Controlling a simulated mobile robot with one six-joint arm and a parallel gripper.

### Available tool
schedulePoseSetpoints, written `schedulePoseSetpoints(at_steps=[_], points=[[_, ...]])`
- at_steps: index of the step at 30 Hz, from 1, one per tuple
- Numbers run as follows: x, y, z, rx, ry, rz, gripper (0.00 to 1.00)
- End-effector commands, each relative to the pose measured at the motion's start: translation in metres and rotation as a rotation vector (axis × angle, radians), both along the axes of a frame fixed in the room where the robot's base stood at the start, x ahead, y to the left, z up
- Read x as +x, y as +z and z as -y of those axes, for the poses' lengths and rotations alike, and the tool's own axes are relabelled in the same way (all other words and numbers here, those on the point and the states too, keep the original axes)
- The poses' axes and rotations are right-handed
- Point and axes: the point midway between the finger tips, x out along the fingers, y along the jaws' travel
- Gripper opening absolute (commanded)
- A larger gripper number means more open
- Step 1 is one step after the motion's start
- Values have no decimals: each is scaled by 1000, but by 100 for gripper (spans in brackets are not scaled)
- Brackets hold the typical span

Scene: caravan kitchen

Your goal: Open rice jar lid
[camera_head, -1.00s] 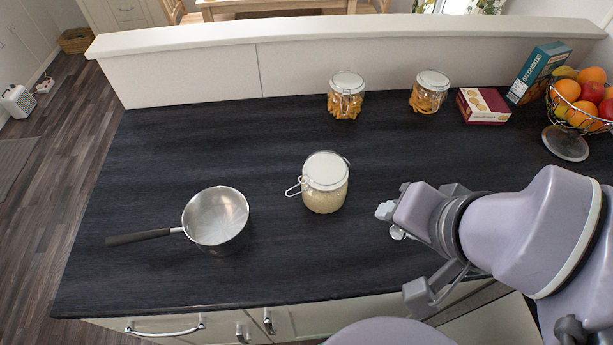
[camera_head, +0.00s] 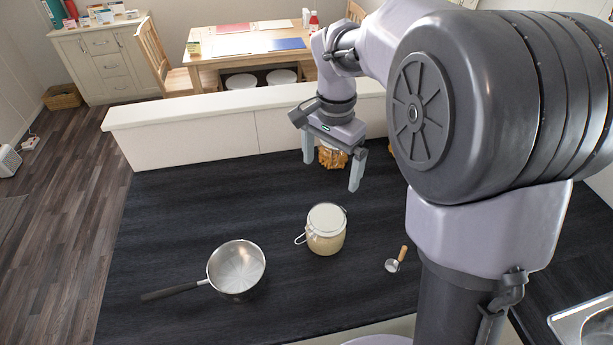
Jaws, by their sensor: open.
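The rice jar (camera_head: 326,241) is a clear glass jar of pale grains standing upright on the dark counter. Its white lid (camera_head: 326,219) is on top, and a wire clasp (camera_head: 301,239) sticks out at its left side. My gripper (camera_head: 331,176) is open and empty, with its two fingers pointing down. In the picture it appears above and behind the jar, apart from it. Its height over the counter is hard to judge.
A steel saucepan (camera_head: 236,268) stands left of the jar, its handle pointing left. A small scoop with a wooden handle (camera_head: 397,260) lies to the right. A jar of brown snacks (camera_head: 333,157) shows behind my gripper. A low white wall (camera_head: 215,145) borders the counter's back.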

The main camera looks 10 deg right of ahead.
Motion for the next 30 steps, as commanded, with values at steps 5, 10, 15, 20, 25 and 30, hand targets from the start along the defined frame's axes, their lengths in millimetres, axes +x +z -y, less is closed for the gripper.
schedulePoseSetpoints(at_steps=[5,10,15,20,25,30], points=[[-2,-59,0,1,1,-5,100],[-2,-110,-1,2,1,-4,100],[-2,-146,-1,2,2,-2,100],[-2,-160,-1,2,3,0,100],[-1,-161,-1,1,3,0,100],[-1,-161,-1,2,3,1,86]])
